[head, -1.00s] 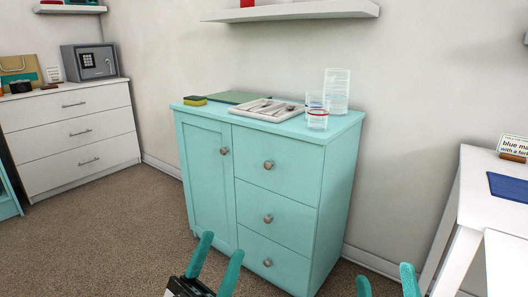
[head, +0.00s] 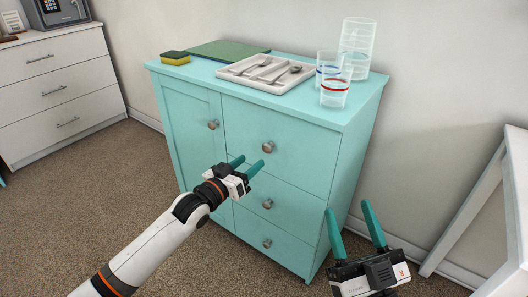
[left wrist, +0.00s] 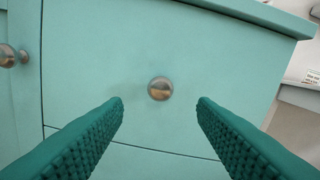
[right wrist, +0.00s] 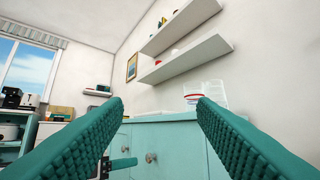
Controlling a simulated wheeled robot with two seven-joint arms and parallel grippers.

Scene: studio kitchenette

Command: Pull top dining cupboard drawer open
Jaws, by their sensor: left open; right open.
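The turquoise dining cupboard (head: 180,110) stands against the wall, with a door on the left and three drawers on the right. The top drawer (head: 305,150) is shut and has a round metal knob (head: 268,146). My left gripper (head: 247,166) is open in front of the top drawer, just below and left of that knob in the head view. In the left wrist view the knob (left wrist: 160,88) shows between and beyond the two fingertips, not touched. My right gripper (head: 354,211) is open and empty, to the right of the cupboard's front, fingers pointing up.
On the cupboard top are a cutlery tray (head: 232,74), a sponge (head: 175,58), a green board (head: 215,50) and clear cups (head: 334,93). A white table (head: 497,190) stands at the right and a white chest (head: 55,85) at the left. Carpet in front is clear.

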